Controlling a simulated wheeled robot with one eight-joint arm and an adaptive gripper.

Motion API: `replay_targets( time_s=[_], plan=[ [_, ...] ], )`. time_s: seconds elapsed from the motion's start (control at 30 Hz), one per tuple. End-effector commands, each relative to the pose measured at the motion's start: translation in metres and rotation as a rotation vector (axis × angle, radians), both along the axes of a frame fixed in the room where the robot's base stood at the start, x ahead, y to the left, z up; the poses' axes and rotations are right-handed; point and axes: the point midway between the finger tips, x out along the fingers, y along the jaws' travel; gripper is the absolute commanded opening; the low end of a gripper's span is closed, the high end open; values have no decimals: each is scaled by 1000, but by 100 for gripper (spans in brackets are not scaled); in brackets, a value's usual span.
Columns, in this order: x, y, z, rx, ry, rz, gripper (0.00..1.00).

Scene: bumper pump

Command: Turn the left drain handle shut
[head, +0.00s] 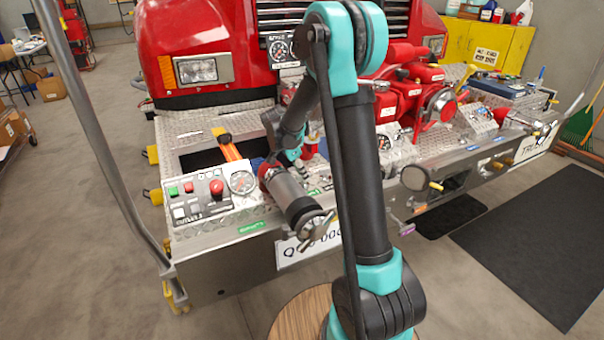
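My gripper (320,228) hangs low in front of the diamond-plate bumper, left of my upright arm link, above a white plate. Its metal fingers are small and overlap each other, so whether they are open or shut is unclear. Small handles show along the bumper's front face: a purple one (407,229) just right of my arm, and a yellow-tipped one (436,186) further right. I cannot tell which is the left drain handle; my arm and gripper hide part of the front face. No handle is clearly seen between the fingers.
The bumper (240,275) carries a control box (205,200) with a red button and gauge at left, and a red pump (415,95) at right. A grey pole (100,150) rises at left. A dark mat (545,245) lies on open floor at right.

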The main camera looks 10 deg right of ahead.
Motion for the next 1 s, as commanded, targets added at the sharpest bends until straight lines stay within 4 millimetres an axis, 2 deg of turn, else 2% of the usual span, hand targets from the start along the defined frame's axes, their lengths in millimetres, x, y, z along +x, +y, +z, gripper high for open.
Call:
replay_targets(
  time_s=[0.17,0.5,0.63,0.8,1.0],
  plan=[
    [-1,5,13,0,0,1,31],
    [-9,30,75,0,0,2,31],
    [-11,37,93,0,0,1,31],
    [-13,43,108,0,0,1,31],
    [-14,44,111,0,0,0,31]
  ],
)
